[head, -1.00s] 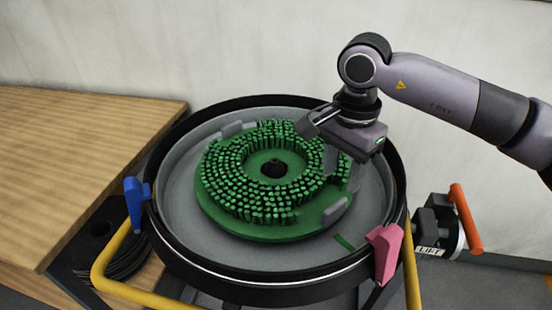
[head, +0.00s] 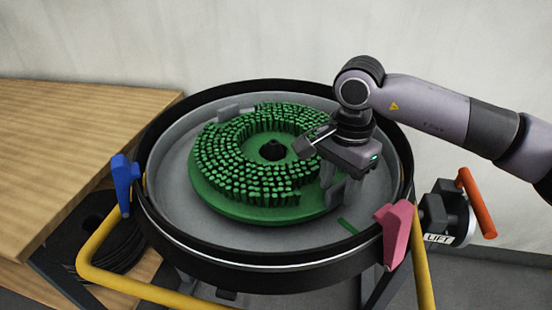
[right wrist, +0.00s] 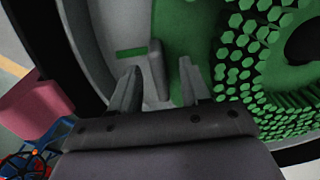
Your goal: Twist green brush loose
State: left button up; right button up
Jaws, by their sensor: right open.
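The round green brush (head: 235,208) lies bristles up in the grey tank, with a dark hub (head: 272,150) at its centre. A grey tab (head: 228,114) stands at its far left edge. My right gripper (head: 336,193) points down at the brush's near right edge, fingers open. In the right wrist view another grey tab (right wrist: 156,70) shows between the two fingertips (right wrist: 160,78), with gaps at both sides. The green brush rim (right wrist: 184,60) is beside it. In the head view the fingers mostly hide this tab. My left gripper is not in view.
The tank's black rim (head: 250,277) surrounds the brush. A green mark (head: 347,225) is on the tank floor. A blue clamp (head: 125,182) and a pink clamp (head: 394,232) sit on the rim. An orange lift handle (head: 477,203) stands right; a wooden table (head: 70,150) is left.

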grip_shut()
jog(key=shift+w+r, duration=0.1)
jog(key=shift+r, duration=0.2)
jog(key=shift+w+d+f+n+b, duration=0.2)
jog(key=shift+w+d+n+b, duration=0.15)
jog(key=shift+w+d+n, duration=0.65)
jog(key=shift+s, duration=0.1)
jog(key=shift+d, duration=0.1)
jog(key=shift+w+d+n, duration=0.8)
jog(key=shift+w, duration=0.2)
jog(key=shift+w, duration=0.1)
